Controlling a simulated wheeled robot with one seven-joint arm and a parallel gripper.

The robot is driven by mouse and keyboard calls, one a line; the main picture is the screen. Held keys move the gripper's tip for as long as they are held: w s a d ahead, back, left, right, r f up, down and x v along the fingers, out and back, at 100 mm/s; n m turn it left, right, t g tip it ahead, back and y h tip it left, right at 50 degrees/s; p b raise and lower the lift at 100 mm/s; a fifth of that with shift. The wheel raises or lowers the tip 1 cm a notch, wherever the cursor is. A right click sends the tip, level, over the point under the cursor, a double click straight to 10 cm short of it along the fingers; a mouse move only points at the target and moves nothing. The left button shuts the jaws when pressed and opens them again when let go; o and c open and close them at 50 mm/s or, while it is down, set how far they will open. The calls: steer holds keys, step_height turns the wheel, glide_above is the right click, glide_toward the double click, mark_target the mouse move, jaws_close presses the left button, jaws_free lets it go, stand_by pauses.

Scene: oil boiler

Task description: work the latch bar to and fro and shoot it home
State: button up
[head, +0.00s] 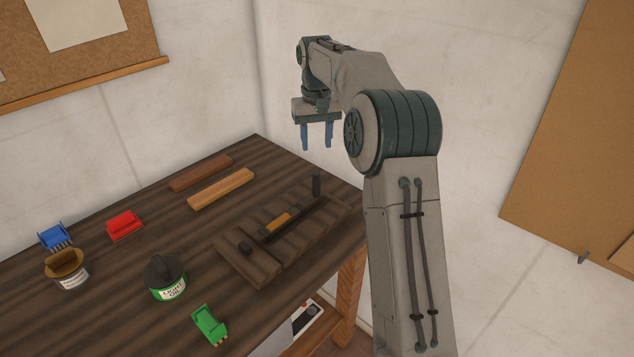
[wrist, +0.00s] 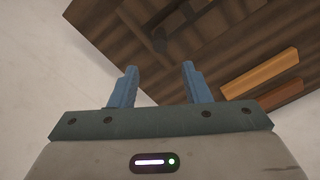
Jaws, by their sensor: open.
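The latch bar (head: 279,222) is a dark strip with an orange-yellow patch. It lies along a dark slatted wooden board (head: 240,272) on the bench. A dark upright post or handle (head: 316,185) stands near the bar's far right end, and a round dark knob (head: 245,247) sits near the left end of the board. My gripper (head: 316,147) is open and empty, pointing down, well above the far end of the board. In the wrist view my gripper (wrist: 157,70) has its blue fingers apart with nothing between them. Part of the board shows beyond them, partly cut off.
The dark bench (head: 130,275) also holds a brown wooden bar (head: 200,172), an orange wooden bar (head: 221,188), a red block (head: 125,224), a blue brush-like item (head: 55,237), an open tin (head: 68,272), an oil can (head: 168,285) and a green item (head: 209,325). Walls stand behind.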

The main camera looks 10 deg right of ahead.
mark_target(317, 181)
step_height(317, 181, down, 14)
steer(key=shift+r+p, duration=0.25)
steer(key=shift+p, duration=0.35)
steer(key=shift+c, duration=0.3)
